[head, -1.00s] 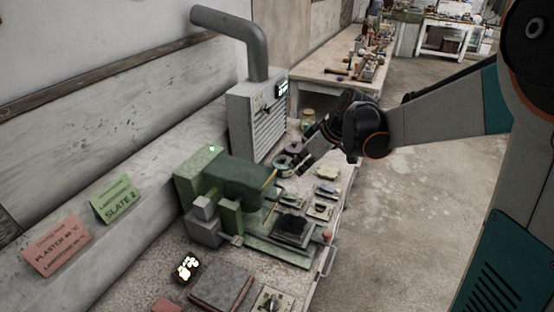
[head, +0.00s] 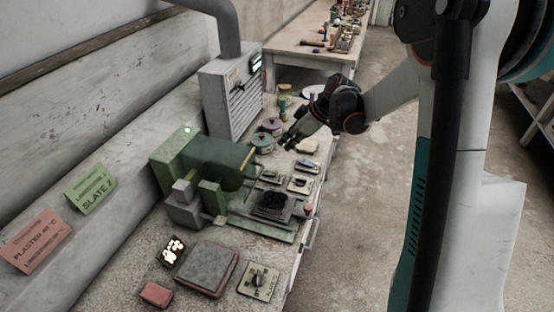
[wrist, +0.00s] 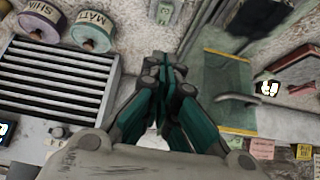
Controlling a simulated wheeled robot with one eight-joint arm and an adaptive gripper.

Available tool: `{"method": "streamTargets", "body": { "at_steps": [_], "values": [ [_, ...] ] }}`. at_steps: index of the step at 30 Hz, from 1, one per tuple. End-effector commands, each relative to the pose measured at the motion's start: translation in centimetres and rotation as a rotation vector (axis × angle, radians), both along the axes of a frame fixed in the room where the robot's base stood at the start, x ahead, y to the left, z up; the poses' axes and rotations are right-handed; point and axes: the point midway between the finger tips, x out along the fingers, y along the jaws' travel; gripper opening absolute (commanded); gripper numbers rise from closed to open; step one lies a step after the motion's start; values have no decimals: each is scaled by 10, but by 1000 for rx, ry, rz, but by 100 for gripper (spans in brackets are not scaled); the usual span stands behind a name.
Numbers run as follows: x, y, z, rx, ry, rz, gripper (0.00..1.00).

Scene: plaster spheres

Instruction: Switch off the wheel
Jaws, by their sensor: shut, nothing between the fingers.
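A small green lamp (head: 187,129) glows on top of the machine. In front of it lies a square plate with a dark knob (head: 258,282); its lettering is too small to read. My gripper (head: 288,141) is beyond the machine, to the right of the tins, apart from the wheel and the plate. In the wrist view its fingers (wrist: 161,62) are together and empty, with the green machine (wrist: 222,85) to their right.
A grey vented box (head: 232,98) with a pipe and small display stands behind the machine. Tins (head: 262,142), small trays (head: 300,184) and a dark slab (head: 206,268) crowd the bench. Two paper cards (head: 90,188) stand at the left.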

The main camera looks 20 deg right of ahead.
Motion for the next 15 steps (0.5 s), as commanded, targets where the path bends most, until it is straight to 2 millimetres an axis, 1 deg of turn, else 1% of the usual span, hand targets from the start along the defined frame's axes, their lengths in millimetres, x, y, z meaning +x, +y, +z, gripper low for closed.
{"method": "streamTargets", "body": {
  "at_steps": [5,15],
  "values": [
    [7,10,-19,0,0,1,0],
    [30,41,-75,-1,0,2,0]
  ]
}}
